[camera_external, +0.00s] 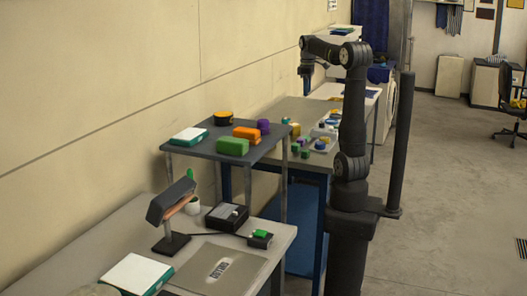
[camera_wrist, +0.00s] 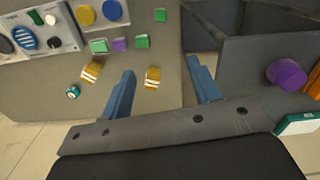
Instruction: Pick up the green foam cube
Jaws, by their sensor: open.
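Several small green cubes lie on the grey table: in the wrist view one (camera_wrist: 98,46) is left of a purple cube (camera_wrist: 119,45), one (camera_wrist: 142,41) is right of it, and another (camera_wrist: 160,15) is near the top edge. I cannot tell which is the foam one. In the external view small green cubes (camera_external: 305,154) also show on the table. My gripper (camera_wrist: 160,67) is open and empty, its two blue fingers spread. In the external view my gripper (camera_external: 306,72) hangs high above the far part of the table, apart from the cubes.
Yellow banded blocks (camera_wrist: 90,73) lie near the fingers in the wrist view. A light panel (camera_wrist: 40,32) with round pieces is top left. A raised dark shelf (camera_external: 205,152) holds a larger green block (camera_external: 232,146), an orange block (camera_external: 246,133) and a purple cylinder (camera_wrist: 286,75).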

